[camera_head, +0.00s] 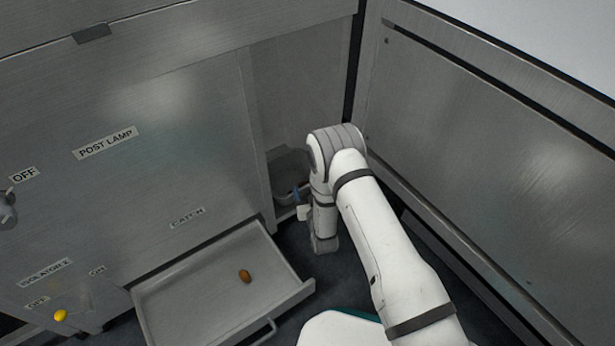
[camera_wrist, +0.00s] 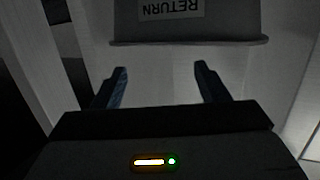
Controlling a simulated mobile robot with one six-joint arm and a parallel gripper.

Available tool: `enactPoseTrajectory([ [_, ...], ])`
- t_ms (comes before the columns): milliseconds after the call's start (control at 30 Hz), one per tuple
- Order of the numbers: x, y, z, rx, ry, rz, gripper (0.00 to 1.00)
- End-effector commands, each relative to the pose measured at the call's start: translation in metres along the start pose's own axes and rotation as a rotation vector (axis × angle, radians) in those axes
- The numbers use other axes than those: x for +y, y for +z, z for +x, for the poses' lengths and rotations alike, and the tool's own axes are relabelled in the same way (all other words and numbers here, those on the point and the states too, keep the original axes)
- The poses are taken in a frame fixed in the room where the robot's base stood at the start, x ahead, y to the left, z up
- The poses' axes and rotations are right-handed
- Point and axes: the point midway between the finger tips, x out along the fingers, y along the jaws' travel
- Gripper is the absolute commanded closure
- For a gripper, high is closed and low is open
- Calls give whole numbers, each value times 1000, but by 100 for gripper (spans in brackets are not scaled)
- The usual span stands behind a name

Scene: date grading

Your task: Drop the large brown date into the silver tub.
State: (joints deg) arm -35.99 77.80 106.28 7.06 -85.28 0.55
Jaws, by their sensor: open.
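A brown date (camera_head: 245,276) lies in the open pulled-out drawer (camera_head: 185,292) of the metal cabinet. My gripper (camera_head: 298,204) is at the recess right of the drawer, partly hidden by my own arm. A grey metal tub (camera_head: 286,166) stands in that recess, mostly in shadow. In the wrist view a grey container (camera_wrist: 240,25) with an upside-down RETURN label is just beyond the fingertips, perhaps the same tub. My gripper (camera_wrist: 160,78) is open there, with nothing between its blue fingers. The tub's contents cannot be made out clearly.
The cabinet front carries a POST LAMP label (camera_head: 107,143), a knob (camera_head: 7,212) and a yellow round object (camera_head: 60,315) at lower left. A metal side wall (camera_head: 490,150) closes off the right. Dark floor (camera_head: 290,325) shows by the drawer.

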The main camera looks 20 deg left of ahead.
Motion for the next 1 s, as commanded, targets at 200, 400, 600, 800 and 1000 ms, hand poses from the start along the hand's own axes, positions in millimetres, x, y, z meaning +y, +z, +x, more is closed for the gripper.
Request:
enactPoseTrajectory([
  [200,0,-2,-36,0,0,-1,32],
  [400,0,-1,-46,3,0,0,32],
  [600,0,-1,-46,3,1,0,32],
  [800,0,-1,-46,3,1,0,32],
  [1000,0,-11,-47,4,1,0,32],
])
